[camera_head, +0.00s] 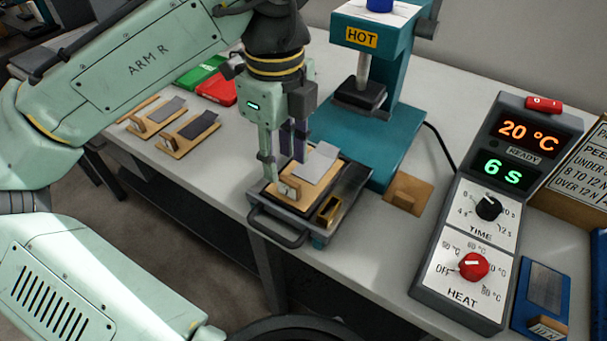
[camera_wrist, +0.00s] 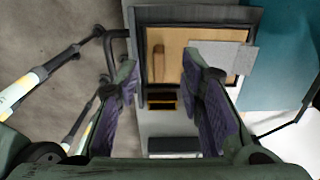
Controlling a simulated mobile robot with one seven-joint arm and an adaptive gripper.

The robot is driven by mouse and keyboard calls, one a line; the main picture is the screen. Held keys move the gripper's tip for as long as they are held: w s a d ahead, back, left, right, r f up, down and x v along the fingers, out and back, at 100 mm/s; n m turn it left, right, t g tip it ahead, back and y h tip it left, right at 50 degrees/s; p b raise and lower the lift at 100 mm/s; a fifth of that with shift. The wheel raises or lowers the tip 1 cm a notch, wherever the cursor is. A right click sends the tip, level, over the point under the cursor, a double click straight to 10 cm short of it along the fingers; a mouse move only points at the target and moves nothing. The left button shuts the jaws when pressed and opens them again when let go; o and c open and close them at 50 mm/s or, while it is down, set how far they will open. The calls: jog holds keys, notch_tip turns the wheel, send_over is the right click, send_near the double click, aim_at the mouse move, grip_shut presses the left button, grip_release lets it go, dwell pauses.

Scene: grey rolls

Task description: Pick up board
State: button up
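A wooden board (camera_head: 310,196) with a grey sheet (camera_head: 316,163) and a small upright wooden block (camera_head: 289,188) lies in the dark tray (camera_head: 343,196) at the press. The board also shows in the wrist view (camera_wrist: 178,48), with the grey sheet (camera_wrist: 222,58) overhanging its right side. My gripper (camera_head: 282,165) is above the board, fingers pointing down. In the wrist view my gripper (camera_wrist: 157,68) is open, with the block (camera_wrist: 158,63) showing between its fingers. Nothing is seen held. The fingers hide part of the board; whether they touch it cannot be told.
Two similar boards (camera_head: 184,136) (camera_head: 152,121) lie to the left, near green (camera_head: 201,72) and red (camera_head: 220,88) items. The teal press (camera_head: 369,140) marked HOT stands behind the tray. A control box (camera_head: 480,215) reads 20 °C and 6 S. A dark handle (camera_head: 277,232) juts from the tray.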

aim_at(280, 176)
jog(key=f, duration=0.3)
jog(key=shift+w+a+f, duration=0.1)
jog(key=shift+a+f, duration=0.25)
jog(key=shift+f, duration=0.65)
jog(key=shift+c, duration=0.4)
grip_shut()
